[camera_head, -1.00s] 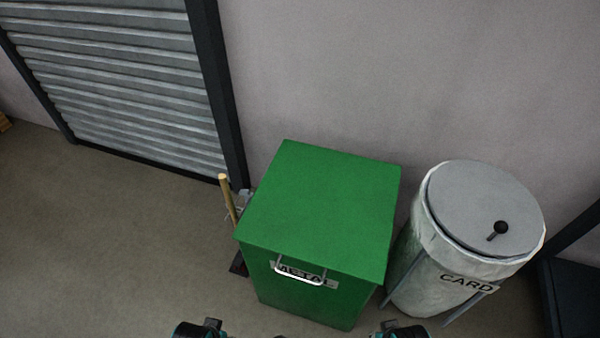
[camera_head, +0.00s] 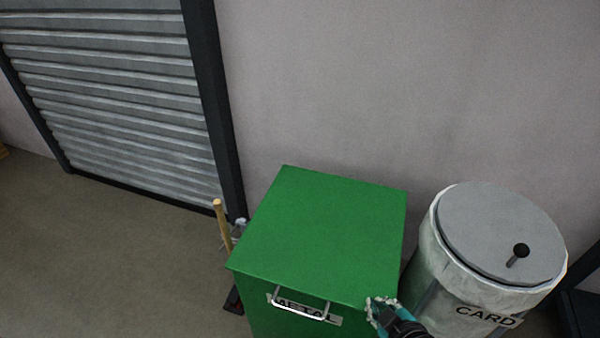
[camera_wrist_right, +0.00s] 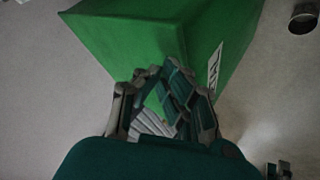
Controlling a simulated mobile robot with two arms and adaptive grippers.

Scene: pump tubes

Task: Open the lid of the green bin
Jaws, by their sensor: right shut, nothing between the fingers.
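The green bin (camera_head: 320,235) stands against the wall with its flat lid closed. A metal handle (camera_head: 300,314) sits at the lid's front edge, over a METAL label. My right gripper (camera_head: 374,304) is at the bin's front right corner, to the right of the handle and apart from it. In the right wrist view, the right gripper (camera_wrist_right: 165,82) has its fingers together and empty, with the green bin (camera_wrist_right: 130,35) just beyond them and part of the label at the right. My left gripper is not in view.
A grey round CARD bin (camera_head: 500,235) stands close to the right of the green bin. A wooden stick (camera_head: 222,228) leans at the green bin's left. A grey shutter (camera_head: 110,90) is at the back left. The floor (camera_head: 110,250) at the left is clear.

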